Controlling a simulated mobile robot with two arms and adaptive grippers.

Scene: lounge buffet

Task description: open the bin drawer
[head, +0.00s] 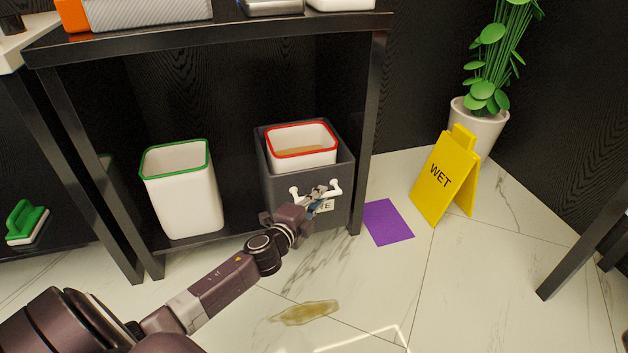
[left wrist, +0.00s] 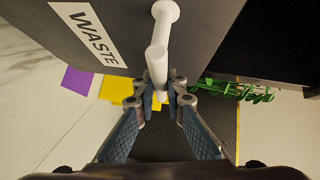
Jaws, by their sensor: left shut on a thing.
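The bin drawer (head: 346,190) is a dark grey box under the black table, with a red-rimmed white bin (head: 305,160) inside it. Its front carries a white handle (head: 335,187) and a WASTE label, partly hidden by my gripper in the head view. The label (left wrist: 90,33) reads clearly in the left wrist view. My left gripper (head: 318,196) is at the drawer front, shut on the handle. In the left wrist view, its fingertips (left wrist: 160,96) close around the white handle bar (left wrist: 157,62). My right gripper is not in view.
A green-rimmed white bin (head: 183,195) stands left of the drawer. Table legs flank the space. A yellow WET sign (head: 440,178), purple sheet (head: 388,222) and potted plant (head: 480,120) are at right. A brownish spill (head: 305,313) lies on the floor in front. A green-handled brush (head: 25,222) is far left.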

